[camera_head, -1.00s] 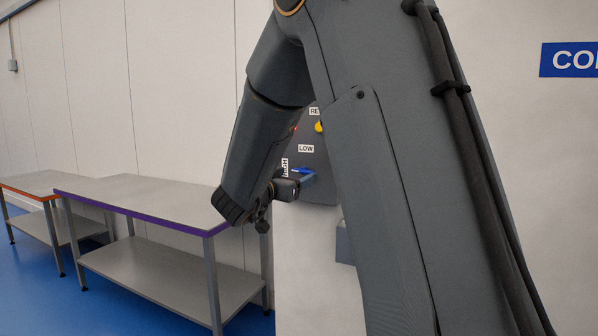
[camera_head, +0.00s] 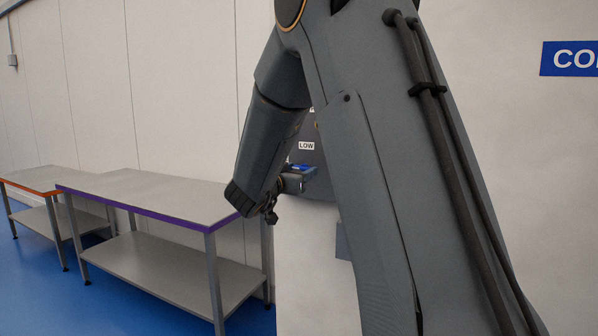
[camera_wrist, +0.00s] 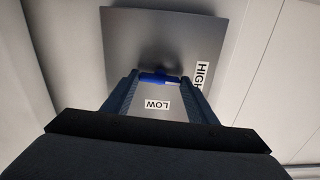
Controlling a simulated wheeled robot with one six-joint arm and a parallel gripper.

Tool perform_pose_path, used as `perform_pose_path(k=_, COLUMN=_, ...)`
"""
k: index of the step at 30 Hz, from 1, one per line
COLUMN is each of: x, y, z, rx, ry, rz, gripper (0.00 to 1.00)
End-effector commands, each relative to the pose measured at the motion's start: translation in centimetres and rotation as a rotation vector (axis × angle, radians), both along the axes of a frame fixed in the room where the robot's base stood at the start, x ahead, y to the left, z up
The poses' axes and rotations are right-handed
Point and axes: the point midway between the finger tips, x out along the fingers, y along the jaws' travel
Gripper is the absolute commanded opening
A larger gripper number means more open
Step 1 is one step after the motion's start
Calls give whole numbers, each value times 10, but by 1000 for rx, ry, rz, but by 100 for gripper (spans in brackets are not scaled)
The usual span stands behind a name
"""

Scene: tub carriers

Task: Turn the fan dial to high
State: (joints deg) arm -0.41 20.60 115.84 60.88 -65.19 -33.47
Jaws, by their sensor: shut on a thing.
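The blue fan dial (camera_wrist: 153,78) is on a grey panel (camera_wrist: 125,35), with a pale strip along its right part in the wrist view. My gripper (camera_wrist: 160,80) is shut on the dial, one finger at each side of it. The LOW label (camera_wrist: 157,104) shows between the fingers, and the HIGH label (camera_wrist: 203,74) is to the right of the dial, partly covered by a finger. In the head view, a bit of blue dial (camera_head: 303,168) shows at my gripper (camera_head: 292,181), below the LOW label (camera_head: 306,146). The HIGH label is hidden there.
A bench with a purple edge (camera_head: 150,212) stands left of the panel, close to my forearm. An orange-edged bench (camera_head: 30,190) is farther left. A blue sign (camera_head: 570,59) is on the wall at right. Blue floor (camera_head: 40,290) is clear at lower left.

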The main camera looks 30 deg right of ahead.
Motion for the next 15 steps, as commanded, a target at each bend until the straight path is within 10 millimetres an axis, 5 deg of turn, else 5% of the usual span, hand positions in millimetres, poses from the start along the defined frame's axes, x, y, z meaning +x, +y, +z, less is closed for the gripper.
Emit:
perform_pose_path(k=14, x=0, y=0, z=0, rx=-48, ry=63, rz=0, gripper=30)
perform_pose_path(k=15, x=0, y=0, z=-1, rx=-48, ry=63, rz=0, gripper=59)
